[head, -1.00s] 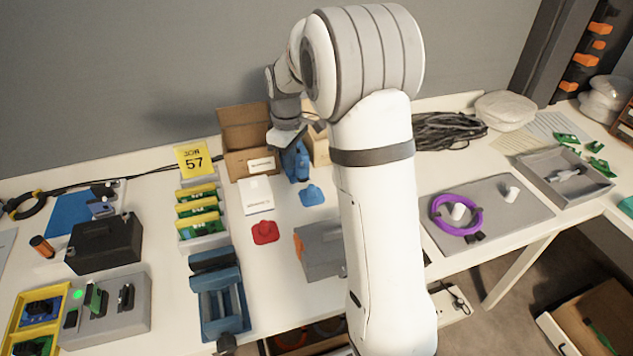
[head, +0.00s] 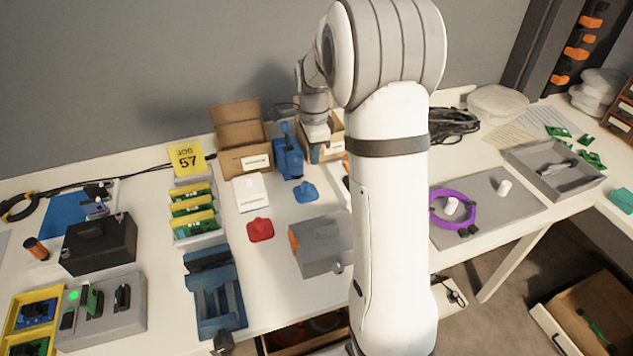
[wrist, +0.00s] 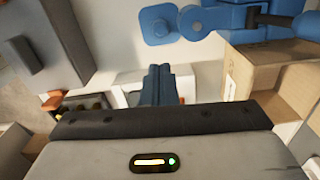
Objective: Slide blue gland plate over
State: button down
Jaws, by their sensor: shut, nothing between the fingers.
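The blue gland plate (head: 306,192) lies flat on the white table, with a small raised knob on it. It also shows at the top of the wrist view (wrist: 155,28), apart from the fingers. My gripper (head: 316,156) is behind and slightly right of the plate, just right of the blue press-like tool (head: 288,162). Its blue fingers (wrist: 160,82) are together and hold nothing. The fingertips are small and partly hidden in the head view, so their exact height above the table is unclear.
A red plate (head: 260,230) lies front-left of the blue one, with a white box (head: 251,193) behind it. A grey box (head: 318,245) stands in front. An open carton (head: 240,140) stands at the back. My arm hides part of the table to the right.

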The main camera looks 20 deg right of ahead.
aim_at(316, 191)
jog(key=shift+m, duration=0.9)
jog(key=f, duration=1)
jog(key=shift+d+b, duration=0.25)
jog(key=shift+b, duration=0.1)
jog(key=shift+w+a, duration=0.15)
jog(key=shift+a, duration=0.7)
jog(key=shift+r, duration=0.1)
